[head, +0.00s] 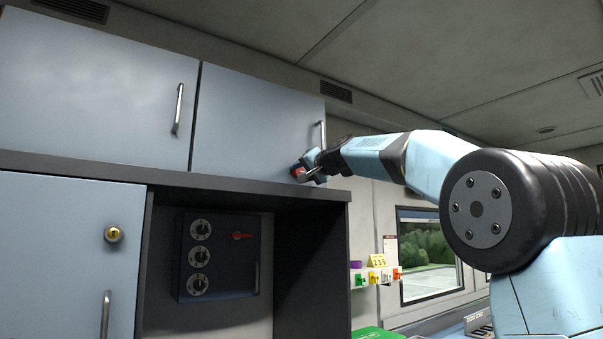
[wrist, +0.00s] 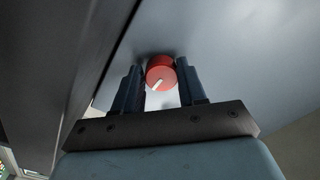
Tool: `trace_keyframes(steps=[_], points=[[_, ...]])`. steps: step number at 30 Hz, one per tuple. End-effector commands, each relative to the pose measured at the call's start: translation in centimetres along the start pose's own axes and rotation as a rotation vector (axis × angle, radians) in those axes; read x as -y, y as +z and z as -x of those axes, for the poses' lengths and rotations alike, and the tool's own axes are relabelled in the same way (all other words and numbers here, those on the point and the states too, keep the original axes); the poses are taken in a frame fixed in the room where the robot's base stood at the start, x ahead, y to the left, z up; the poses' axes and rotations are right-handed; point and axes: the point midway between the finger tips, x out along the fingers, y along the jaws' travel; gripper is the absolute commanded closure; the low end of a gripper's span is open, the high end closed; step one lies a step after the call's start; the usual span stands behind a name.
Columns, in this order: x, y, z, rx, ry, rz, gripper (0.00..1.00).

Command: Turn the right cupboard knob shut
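The right cupboard knob, a red round knob (wrist: 161,72) with a white pointer mark, sits on the blue-grey right cupboard door (head: 255,130). In the wrist view the mark is slanted, running from lower left to upper right. My gripper (wrist: 161,80) has one finger on each side of the knob, with hardly any gap, and looks shut on it. In the head view my gripper (head: 303,172) is at the lower right corner of the door, with a bit of the red knob (head: 297,171) showing; the rest is hidden behind the fingers.
A vertical handle (head: 321,134) is just above my gripper. A dark shelf edge (head: 235,185) runs close below the door. A lower left cupboard has a brass knob (head: 114,233). A dark dial panel (head: 217,257) stands in the recess; a window (head: 428,255) is at right.

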Motion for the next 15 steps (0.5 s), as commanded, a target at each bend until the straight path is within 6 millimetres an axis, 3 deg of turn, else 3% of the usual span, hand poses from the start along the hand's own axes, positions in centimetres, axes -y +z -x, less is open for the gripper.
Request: trace_keyframes(steps=[10,15], points=[[-0.05,0.04,-0.03,0.001,0.001,0.000,0.93],[-0.09,0.06,-0.05,0.001,0.001,0.008,0.93]])
